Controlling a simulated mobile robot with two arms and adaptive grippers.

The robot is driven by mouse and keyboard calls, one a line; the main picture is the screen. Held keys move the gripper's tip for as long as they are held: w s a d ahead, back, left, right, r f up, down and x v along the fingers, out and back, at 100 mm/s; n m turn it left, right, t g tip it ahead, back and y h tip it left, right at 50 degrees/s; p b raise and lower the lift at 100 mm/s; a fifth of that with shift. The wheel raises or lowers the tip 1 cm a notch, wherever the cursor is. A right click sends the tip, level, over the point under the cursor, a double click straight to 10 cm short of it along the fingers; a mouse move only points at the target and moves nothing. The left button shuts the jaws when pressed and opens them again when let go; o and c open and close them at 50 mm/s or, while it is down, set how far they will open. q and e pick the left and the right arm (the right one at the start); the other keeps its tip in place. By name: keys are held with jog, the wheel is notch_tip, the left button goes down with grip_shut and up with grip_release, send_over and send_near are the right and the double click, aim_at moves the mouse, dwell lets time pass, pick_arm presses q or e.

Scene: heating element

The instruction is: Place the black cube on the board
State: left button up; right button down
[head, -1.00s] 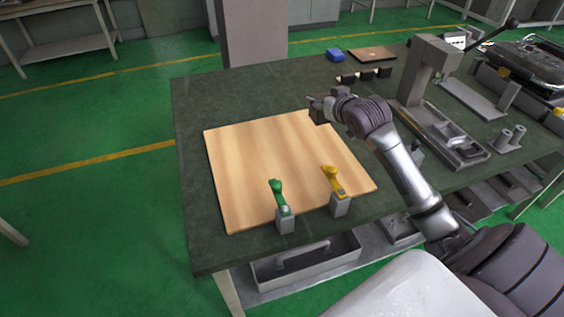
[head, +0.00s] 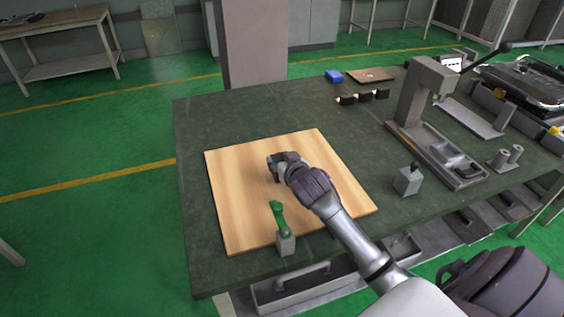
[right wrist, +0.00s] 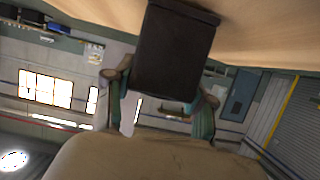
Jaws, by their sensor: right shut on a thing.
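The light wooden board (head: 235,200) lies flat on the dark green table. My right gripper (head: 275,165) is over the middle of the board, low above its surface. In the right wrist view it is shut on a black cube (right wrist: 175,48), with a finger on each side (right wrist: 160,92). The board's wood (right wrist: 270,30) shows close by at the top of that view. I cannot tell whether the cube touches the board. In the head view the gripper mostly hides the cube. My left gripper is not in view.
Several dark blocks (head: 365,96) stand in a row at the back, near a blue box (head: 333,76) and a small brown board (head: 371,75). A grey press (head: 425,95) stands right. The board's left half is clear.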

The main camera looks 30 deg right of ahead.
jog(key=shift+f, duration=0.25)
jog(key=shift+f, duration=0.1)
jog(key=shift+c, duration=1.9)
grip_release()
jog(key=shift+f, duration=0.1)
jog(key=v, duration=1.2)
